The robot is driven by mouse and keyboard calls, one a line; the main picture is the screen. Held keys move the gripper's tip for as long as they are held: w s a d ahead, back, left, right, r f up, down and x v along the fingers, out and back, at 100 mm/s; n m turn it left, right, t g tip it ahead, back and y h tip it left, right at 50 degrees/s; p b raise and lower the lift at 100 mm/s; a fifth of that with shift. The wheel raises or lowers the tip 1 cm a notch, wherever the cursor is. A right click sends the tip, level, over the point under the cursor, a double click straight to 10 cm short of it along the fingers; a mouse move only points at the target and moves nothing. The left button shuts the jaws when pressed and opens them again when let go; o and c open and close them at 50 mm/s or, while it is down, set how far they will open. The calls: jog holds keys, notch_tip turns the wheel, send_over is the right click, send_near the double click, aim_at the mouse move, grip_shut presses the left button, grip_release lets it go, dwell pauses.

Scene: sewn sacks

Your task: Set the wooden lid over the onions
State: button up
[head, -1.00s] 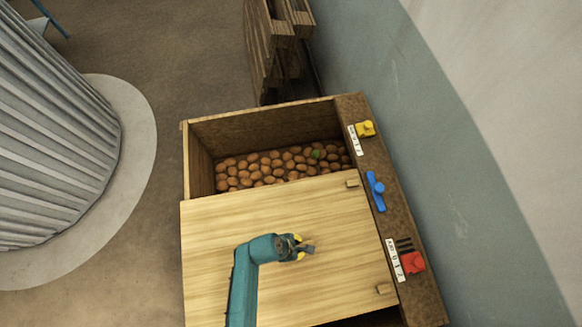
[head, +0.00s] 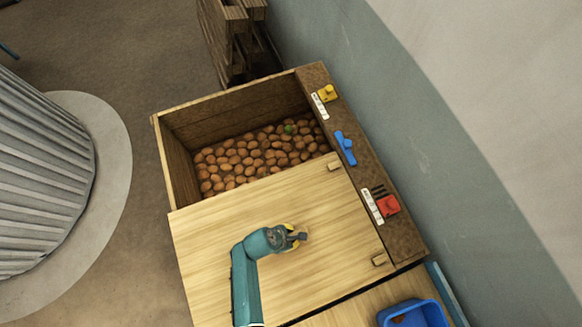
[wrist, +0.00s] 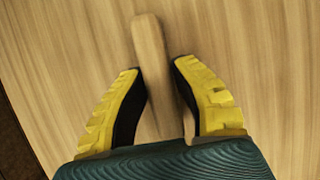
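The wooden lid (head: 215,245) is a pale flat board. In the head view it hides the near part of the wooden crate (head: 172,170). The onions (head: 250,150) lie in the crate, and those at the far end show past the lid's edge. My gripper (head: 300,236) is over the lid's middle. In the wrist view its yellow-and-black fingers (wrist: 158,66) close on both sides of the lid's bar handle (wrist: 150,38). Whether the lid rests on the crate or hangs above it is hard to tell. Onions under the lid are hidden.
A brown panel beside the crate carries a yellow knob (head: 327,92), a blue handle (head: 345,148) and a red knob (head: 388,205). A blue bin (head: 412,314) stands at the lower right. Wooden racks (head: 235,35) stand behind. A ribbed grey column (head: 45,190) is at left.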

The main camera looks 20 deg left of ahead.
jog(key=o, duration=0.4)
jog(key=shift+s+d+f, duration=0.2)
jog(key=shift+s+d, duration=0.05)
jog(key=shift+s, duration=0.1)
jog(key=shift+w+a+r, duration=0.1)
jog(key=shift+w, duration=0.05)
jog(key=shift+r, duration=0.1)
jog(key=v, duration=1.1)
jog(key=shift+a+r, duration=0.2)
jog(key=shift+r, duration=0.15)
